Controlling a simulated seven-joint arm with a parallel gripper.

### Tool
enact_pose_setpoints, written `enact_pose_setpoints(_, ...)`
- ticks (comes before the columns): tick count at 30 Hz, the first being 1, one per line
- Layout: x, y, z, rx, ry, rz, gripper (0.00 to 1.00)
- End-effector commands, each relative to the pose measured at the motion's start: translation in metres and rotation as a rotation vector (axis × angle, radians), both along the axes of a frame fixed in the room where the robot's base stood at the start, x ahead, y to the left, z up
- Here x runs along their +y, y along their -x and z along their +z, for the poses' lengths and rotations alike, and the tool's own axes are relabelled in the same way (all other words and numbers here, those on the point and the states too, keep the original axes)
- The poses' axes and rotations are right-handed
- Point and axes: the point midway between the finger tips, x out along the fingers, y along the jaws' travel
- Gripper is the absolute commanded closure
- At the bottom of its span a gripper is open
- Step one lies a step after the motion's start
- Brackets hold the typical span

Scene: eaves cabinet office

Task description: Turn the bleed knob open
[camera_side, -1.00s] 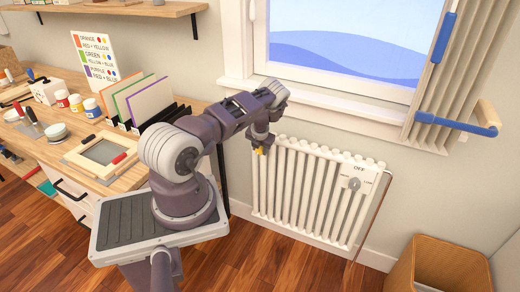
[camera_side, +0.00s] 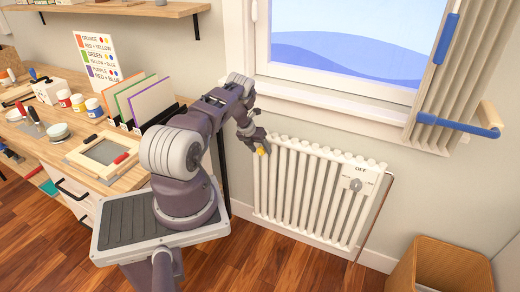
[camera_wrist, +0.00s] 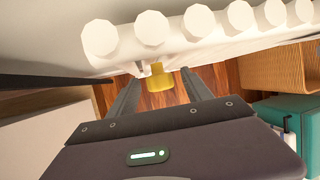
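The bleed knob (camera_side: 262,151) is a small yellow fitting at the upper left end of the white radiator (camera_side: 310,190). In the wrist view the knob (camera_wrist: 160,84) shows as a short brass-yellow piece below the radiator's rounded column tops (camera_wrist: 195,22). My gripper (camera_side: 260,143) slants down and right to the knob in the side view. In the wrist view my gripper (camera_wrist: 160,76) has its two dark fingers apart, one on each side of the knob, with floor showing in the gaps. Whether the fingers reach the knob's full depth I cannot tell.
A grey dial (camera_side: 355,185) on a white plate marked OFF is at the radiator's right end. The window sill (camera_side: 330,103) is above the radiator. A desk (camera_side: 60,150) with paints and folders stands left; a wooden bin (camera_side: 440,265) stands at lower right.

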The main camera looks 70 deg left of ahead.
Motion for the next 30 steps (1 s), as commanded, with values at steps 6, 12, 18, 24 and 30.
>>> enact_pose_setpoints(6,0.000,0.000,0.000,0.000,-0.001,0.001,0.43)
enact_pose_setpoints(12,-0.002,0.010,0.024,-0.001,-0.002,0.004,0.43)
enact_pose_setpoints(18,-0.007,0.025,0.057,0.000,-0.002,0.002,0.43)
enact_pose_setpoints(24,-0.009,0.029,0.065,0.000,-0.001,0.001,0.43)
enact_pose_setpoints(30,-0.009,0.029,0.064,0.000,-0.001,0.001,0.43)
